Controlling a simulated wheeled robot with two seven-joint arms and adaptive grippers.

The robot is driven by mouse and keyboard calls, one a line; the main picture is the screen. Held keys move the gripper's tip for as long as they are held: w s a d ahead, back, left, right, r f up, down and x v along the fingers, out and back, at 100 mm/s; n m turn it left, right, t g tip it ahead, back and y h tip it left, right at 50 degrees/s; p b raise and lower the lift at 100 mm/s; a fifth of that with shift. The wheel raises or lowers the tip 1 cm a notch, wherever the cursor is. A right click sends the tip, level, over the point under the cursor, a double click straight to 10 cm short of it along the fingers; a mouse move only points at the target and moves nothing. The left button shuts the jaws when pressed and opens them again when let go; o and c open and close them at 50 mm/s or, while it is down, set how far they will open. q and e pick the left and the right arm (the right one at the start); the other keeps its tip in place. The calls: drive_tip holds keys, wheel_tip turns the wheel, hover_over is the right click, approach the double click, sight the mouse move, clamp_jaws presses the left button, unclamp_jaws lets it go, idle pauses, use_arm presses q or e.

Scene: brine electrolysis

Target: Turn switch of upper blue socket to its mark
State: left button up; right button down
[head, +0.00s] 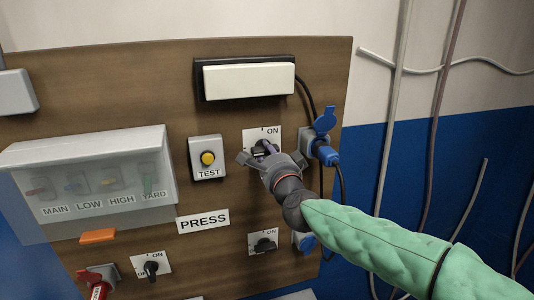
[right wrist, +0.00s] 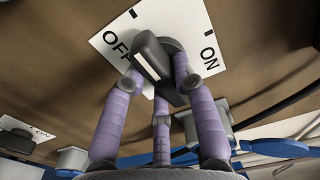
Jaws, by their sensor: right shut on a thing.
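The switch of the upper blue socket is a black knob (right wrist: 168,66) with a white line, on a white plate (right wrist: 110,45) marked OFF and ON. In the right wrist view, the knob's line end leans to the upper left, nearer the OFF tick than the ON tick. In the head view the plate (head: 250,135) is partly hidden by my right gripper (head: 266,152). My right gripper also shows in the right wrist view (right wrist: 160,85), its purple fingers shut around the knob. The upper blue socket (head: 325,120) stands right of the plate, lid up, with a blue plug (head: 327,156) in it. My left gripper is out of view.
A yellow TEST button (head: 208,158) is left of the switch. A PRESS label (head: 203,221) and a second switch (head: 264,244) are below. A white box (head: 248,79) is above. A clear cover (head: 90,160) is over small switches at the left. Cables hang at the right.

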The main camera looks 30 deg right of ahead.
drive_tip(key=shift+f, duration=0.1)
drive_tip(key=c, duration=1)
unclamp_jaws()
drive_tip(key=shift+s, duration=0.1)
drive_tip(key=v, duration=1.2)
